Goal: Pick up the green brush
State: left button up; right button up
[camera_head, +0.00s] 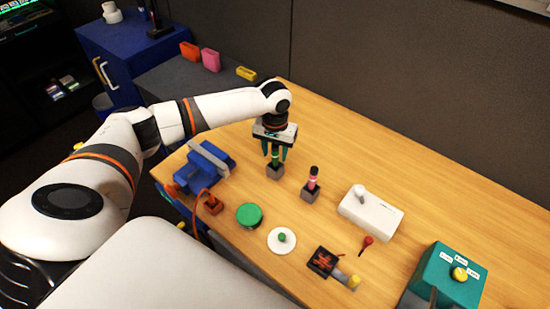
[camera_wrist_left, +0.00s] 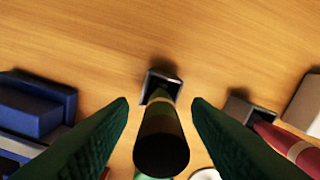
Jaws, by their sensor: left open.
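The green brush (camera_head: 275,160) stands upright in a small grey square holder (camera_head: 275,173) on the wooden table. My left gripper (camera_head: 274,153) points down over it with its fingers open, one on each side of the brush. In the left wrist view the brush (camera_wrist_left: 161,140) has a dark end near the camera and a pale band. It lies between the two green-textured fingers, with a visible gap on both sides. The holder (camera_wrist_left: 162,84) shows beyond it. My right gripper is not in view.
A pink-and-black brush (camera_head: 313,179) stands in another holder close to the right. A blue vise (camera_head: 205,168) stands to the left. A green disc (camera_head: 249,215), a white disc with a green knob (camera_head: 282,241) and a white box (camera_head: 370,213) are nearby. The table behind is clear.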

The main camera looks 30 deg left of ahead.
pick_arm(q)
jog(key=shift+f, duration=0.2)
grip_shut()
notch_tip(320, 180, up, 10)
jog(key=shift+r+b, duration=0.1)
jog(key=shift+b, duration=0.6)
